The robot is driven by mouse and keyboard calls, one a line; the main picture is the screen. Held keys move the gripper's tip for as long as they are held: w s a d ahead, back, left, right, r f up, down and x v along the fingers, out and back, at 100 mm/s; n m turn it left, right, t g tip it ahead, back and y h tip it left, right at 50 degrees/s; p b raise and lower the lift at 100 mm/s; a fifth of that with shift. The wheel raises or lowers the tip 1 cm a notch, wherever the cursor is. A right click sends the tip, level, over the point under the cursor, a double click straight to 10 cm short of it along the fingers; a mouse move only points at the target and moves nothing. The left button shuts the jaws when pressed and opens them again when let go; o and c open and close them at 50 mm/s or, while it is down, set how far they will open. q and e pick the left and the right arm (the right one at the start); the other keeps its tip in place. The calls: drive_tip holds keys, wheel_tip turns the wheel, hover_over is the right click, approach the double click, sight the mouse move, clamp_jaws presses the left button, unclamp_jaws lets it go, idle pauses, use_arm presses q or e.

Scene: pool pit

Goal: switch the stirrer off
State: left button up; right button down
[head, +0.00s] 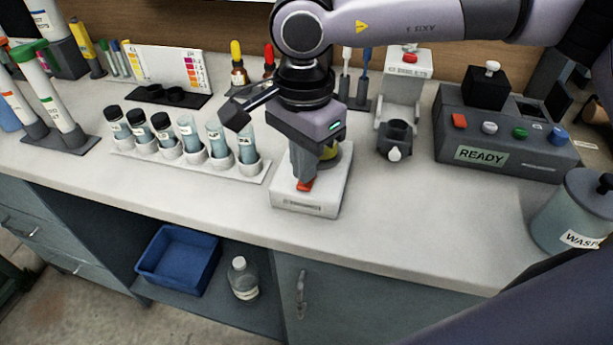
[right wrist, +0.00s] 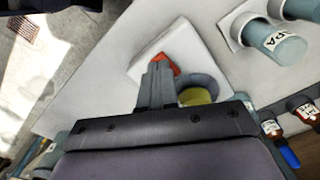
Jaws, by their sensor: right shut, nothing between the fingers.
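The stirrer (head: 283,199) is a white box on the counter with a red switch (head: 305,185) on its front part. A round vessel with yellowish contents (head: 330,152) stands on its back part, partly hidden by my gripper. My right gripper (head: 303,176) is shut and empty, pointing down with its fingertips at the red switch. In the right wrist view the closed fingers (right wrist: 157,80) overlap the red switch (right wrist: 172,62), and the yellow-bottomed vessel (right wrist: 198,94) is beside them. I cannot tell whether the tips press the switch. My left gripper is not in view.
A rack of capped and open tubes (head: 212,165) stands left of the stirrer. A tablet dispenser (head: 399,100) and a dark READY box (head: 505,140) are to the right. A waste jar (head: 570,215) is at the far right. The counter's front strip is clear.

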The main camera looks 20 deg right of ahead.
drive_tip(key=shift+f+b, duration=0.75)
drive_tip(key=shift+f, duration=0.1)
idle(0.3)
drive_tip(key=shift+r+p, duration=2.1)
drive_tip(key=shift+r, duration=1.45)
